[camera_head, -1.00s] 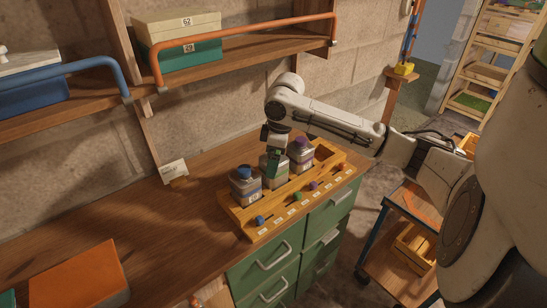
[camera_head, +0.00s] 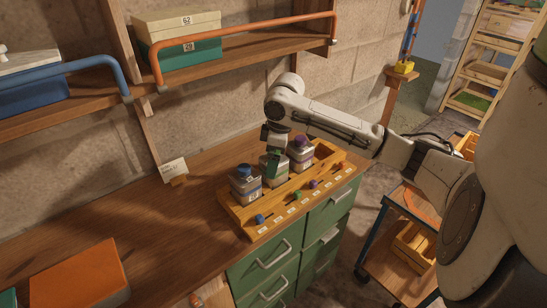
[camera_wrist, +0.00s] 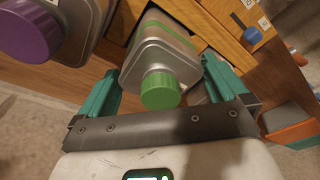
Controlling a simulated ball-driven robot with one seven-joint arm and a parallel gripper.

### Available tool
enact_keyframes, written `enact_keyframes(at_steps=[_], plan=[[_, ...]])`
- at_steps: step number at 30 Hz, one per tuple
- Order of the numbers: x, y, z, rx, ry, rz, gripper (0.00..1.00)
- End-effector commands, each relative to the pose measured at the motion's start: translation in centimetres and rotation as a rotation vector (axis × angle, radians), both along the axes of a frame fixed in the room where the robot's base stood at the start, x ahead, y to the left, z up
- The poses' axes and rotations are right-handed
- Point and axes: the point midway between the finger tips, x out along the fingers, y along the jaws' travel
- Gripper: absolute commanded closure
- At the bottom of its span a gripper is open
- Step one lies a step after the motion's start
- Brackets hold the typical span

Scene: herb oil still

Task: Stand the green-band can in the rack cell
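The green-band can (camera_head: 275,178), a grey can with a green cap (camera_wrist: 160,91) and a green band, stands upright in the wooden rack (camera_head: 243,224), between two other cans. Its base is hidden by the rack's front. My gripper (camera_head: 273,156) points down over it from above. Whether the can rests on the cell floor cannot be seen.
A blue-capped can (camera_head: 246,186) is to the left and a purple-capped can (camera_head: 300,155) to the right, both close. Coloured knobs line the rack's front. A small card (camera_head: 174,171) stands behind left.

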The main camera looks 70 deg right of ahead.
Motion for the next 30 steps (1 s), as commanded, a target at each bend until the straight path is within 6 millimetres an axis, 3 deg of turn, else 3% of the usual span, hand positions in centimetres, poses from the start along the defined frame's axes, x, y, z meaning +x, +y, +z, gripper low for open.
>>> enact_keyframes(at_steps=[6, 10, 22, 30], plan=[[0.0, 0.1, -0.1, 0.003, 0.002, 0.0, 0.0], [-0.1, 0.0, 0.9, 0.001, -0.001, 0.0, 0.0], [-1.1, -0.3, 8.1, -0.002, -0.001, 0.001, 0.0], [-1.5, -0.4, 10.5, 0.0, 0.0, 0.001, 0.0]])
